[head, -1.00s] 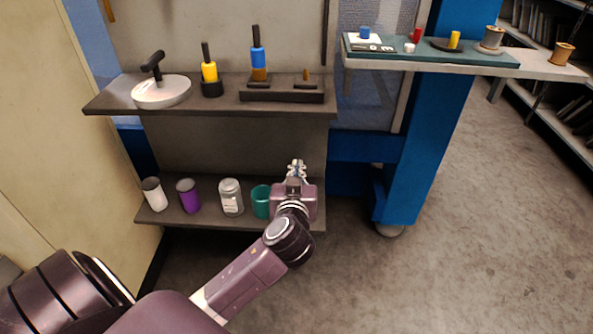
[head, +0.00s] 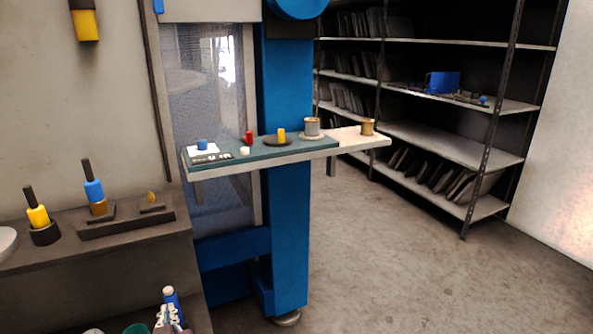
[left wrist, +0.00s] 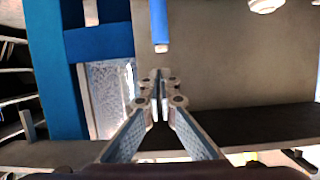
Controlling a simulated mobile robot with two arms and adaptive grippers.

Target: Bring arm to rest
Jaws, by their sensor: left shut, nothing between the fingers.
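My left gripper (head: 168,320) shows at the bottom edge of the head view, in front of the lower shelf of the dark bench. Its fingers are shut with nothing between them, as the left wrist view shows (left wrist: 160,97). A slim blue cylinder (head: 171,297) stands just beyond the fingertips in the head view. It also shows at the top of the left wrist view (left wrist: 159,24), apart from the fingers in that picture. Most of my left arm is out of the head view. My right gripper is in neither view.
The dark bench (head: 130,245) holds a blue-handled tool (head: 93,190), a yellow-handled tool (head: 37,215) and a rack. A side shelf (head: 360,140) with spools and small parts juts out by the blue post (head: 287,230). Floor at the right is clear before the shelving.

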